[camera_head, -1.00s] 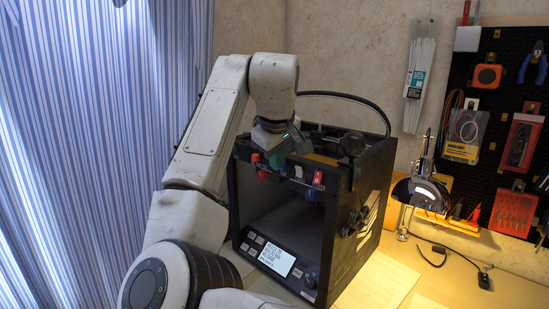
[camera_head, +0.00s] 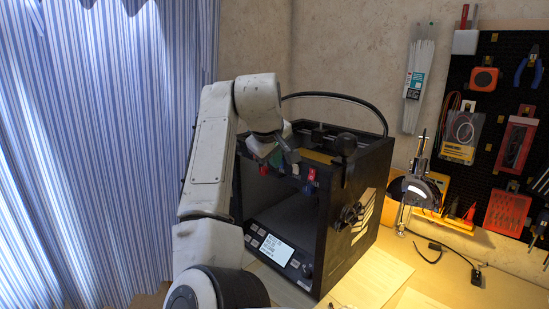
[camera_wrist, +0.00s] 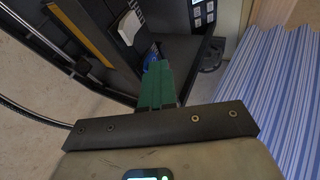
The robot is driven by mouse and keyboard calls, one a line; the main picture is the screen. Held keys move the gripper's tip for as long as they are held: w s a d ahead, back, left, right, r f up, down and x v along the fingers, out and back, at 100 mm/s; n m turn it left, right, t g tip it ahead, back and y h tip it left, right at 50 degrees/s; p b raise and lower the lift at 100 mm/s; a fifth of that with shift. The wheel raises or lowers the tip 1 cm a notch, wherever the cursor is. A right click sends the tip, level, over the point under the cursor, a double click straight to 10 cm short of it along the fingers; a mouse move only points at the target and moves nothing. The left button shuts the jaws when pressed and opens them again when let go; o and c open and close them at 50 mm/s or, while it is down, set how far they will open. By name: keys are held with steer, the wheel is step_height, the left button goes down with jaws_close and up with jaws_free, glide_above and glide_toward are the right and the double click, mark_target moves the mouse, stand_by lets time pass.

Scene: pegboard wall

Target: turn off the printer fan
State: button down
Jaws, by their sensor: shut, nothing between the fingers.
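The black 3D printer (camera_head: 345,225) stands on the table with its open front facing me. Along its top front bar is a row of small controls, with a red switch (camera_head: 311,174) at the right and a red part (camera_head: 264,170) at the left. My gripper (camera_head: 276,158) is at this bar, its green fingers partly hidden by my wrist. In the wrist view the green fingers (camera_wrist: 155,68) are together and empty. Their tips overlap a blue part (camera_wrist: 150,61), and I cannot tell whether they touch it. A white rocker switch (camera_wrist: 130,27) lies beyond. No fan label is readable.
A lit screen with buttons (camera_head: 281,250) is at the printer's base. A black cable (camera_head: 350,97) arches over its top. A lamp (camera_head: 415,190) stands to the right, before a pegboard of tools (camera_head: 490,130). A striped curtain (camera_head: 100,150) hangs at the left.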

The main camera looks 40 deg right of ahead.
steer(key=shift+s+d+r+p, duration=0.1)
steer(key=shift+d+r+p, duration=0.15)
steer(key=shift+r+p, duration=0.25)
steer(key=shift+d+r+p, duration=0.2)
steer(key=shift+r+p, duration=0.2)
steer(key=shift+r, duration=0.2)
steer(key=w+a+p+v, duration=0.1)
steer(key=p+v, duration=0.1)
steer(key=v, duration=1)
steer(key=shift+a, duration=0.25)
steer(key=shift+s, duration=0.1)
